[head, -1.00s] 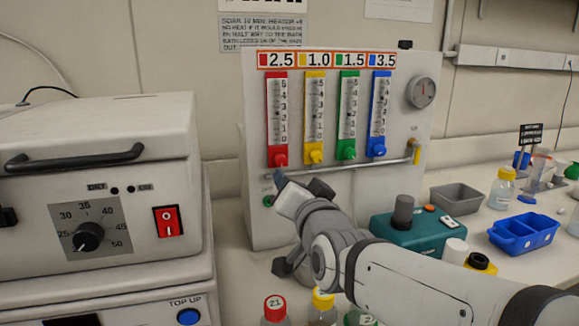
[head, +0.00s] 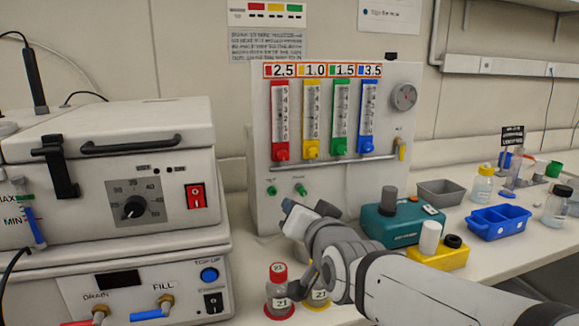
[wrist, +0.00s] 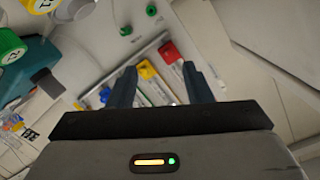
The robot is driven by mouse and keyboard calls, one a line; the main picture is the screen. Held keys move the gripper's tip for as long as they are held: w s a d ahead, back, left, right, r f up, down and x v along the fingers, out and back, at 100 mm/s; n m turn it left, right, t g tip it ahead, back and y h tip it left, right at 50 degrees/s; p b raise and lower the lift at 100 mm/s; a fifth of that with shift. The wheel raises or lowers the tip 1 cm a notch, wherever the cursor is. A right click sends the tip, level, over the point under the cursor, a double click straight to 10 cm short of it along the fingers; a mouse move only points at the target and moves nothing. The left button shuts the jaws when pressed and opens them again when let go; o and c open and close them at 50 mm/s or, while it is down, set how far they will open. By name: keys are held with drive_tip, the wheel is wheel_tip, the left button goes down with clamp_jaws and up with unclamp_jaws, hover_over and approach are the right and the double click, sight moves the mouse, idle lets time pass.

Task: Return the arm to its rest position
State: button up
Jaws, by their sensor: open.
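My arm (head: 400,285) reaches in from the lower right of the head view. My gripper (head: 287,205) is at its end, in front of the lower part of the flowmeter panel (head: 370,190). One blue-grey fingertip shows there; the rest of the jaw is hidden by the wrist. In the wrist view the two fingers of my gripper (wrist: 160,85) stand apart with nothing held between them. The panel's red valve knob (wrist: 168,50) and yellow valve knob (wrist: 147,70) show beyond them.
A red-capped bottle (head: 279,290) and a yellow-capped bottle (head: 318,298) stand close to my wrist. A teal device (head: 400,222), grey tray (head: 441,193) and blue rack (head: 498,221) lie to the right.

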drive_tip(key=s+d+f+n+g+h+p, duration=0.1)
drive_tip(key=s+d+f+g+p, duration=0.3)
drive_tip(key=s, duration=0.5)
drive_tip(key=s+d+f+n+g+h+p, duration=0.2)
drive_tip(key=s+d+f+g+h+p, duration=0.1)
drive_tip(key=s+d+f+g, duration=0.3)
drive_tip(key=s+d+g, duration=0.2)
drive_tip(key=shift+s+d+f+g+p, duration=0.3)
drive_tip(key=shift+s+f+g+p, duration=0.05)
drive_tip(key=shift+f+g, duration=0.05)
idle(0.4)
